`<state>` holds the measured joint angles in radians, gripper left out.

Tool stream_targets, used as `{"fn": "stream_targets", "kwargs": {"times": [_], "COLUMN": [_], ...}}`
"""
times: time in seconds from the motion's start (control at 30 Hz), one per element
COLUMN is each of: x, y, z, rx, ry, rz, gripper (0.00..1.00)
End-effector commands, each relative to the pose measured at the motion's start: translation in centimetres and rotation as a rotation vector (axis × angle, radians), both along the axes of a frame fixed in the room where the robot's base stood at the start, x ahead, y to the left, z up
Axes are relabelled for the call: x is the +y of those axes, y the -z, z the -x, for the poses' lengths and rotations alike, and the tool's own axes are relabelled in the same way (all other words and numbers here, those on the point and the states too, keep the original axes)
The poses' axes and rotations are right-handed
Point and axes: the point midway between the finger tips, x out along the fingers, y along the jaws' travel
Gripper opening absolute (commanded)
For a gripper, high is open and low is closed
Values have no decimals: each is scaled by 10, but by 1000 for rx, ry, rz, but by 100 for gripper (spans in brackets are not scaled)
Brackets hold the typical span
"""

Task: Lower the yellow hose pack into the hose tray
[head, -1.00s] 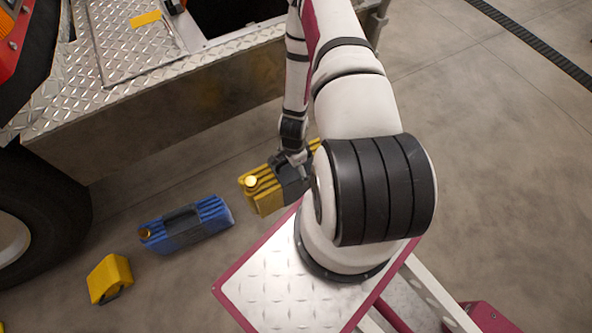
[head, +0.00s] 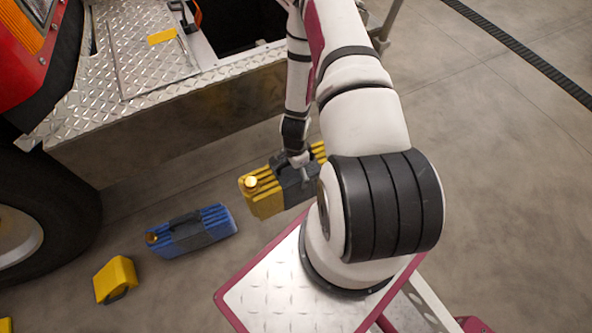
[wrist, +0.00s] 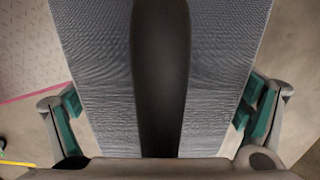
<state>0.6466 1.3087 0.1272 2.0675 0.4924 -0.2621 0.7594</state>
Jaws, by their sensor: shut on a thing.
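The yellow hose pack (head: 262,196) is a jerrycan-like block with a dark grey middle band and a pale round cap. My gripper (head: 299,162) is shut on its grey top, and the pack hangs close beside my base plate. In the wrist view, the grey ribbed surface of the hose pack (wrist: 88,70) fills the middle, with my gripper's (wrist: 160,125) teal-padded fingers on both sides. The hose tray is likely the dark opening (head: 240,22) in the truck's bumper deck, beyond the pack. My arm and the top frame edge partly hide that opening.
The diamond-plate bumper (head: 130,75) crosses behind the pack, with a yellow label (head: 162,37) on its lid. A blue pack (head: 190,231) and a small yellow block (head: 115,279) are on the floor at left, near the tyre (head: 45,205). The right floor is clear.

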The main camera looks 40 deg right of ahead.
Motion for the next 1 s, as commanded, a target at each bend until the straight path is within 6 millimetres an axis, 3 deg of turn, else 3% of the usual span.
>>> {"fn": "stream_targets", "kwargs": {"times": [1.0], "x": [-1], "y": [-130], "z": [0], "rx": [-3], "ry": [-2], "rz": [3], "gripper": [32]}}
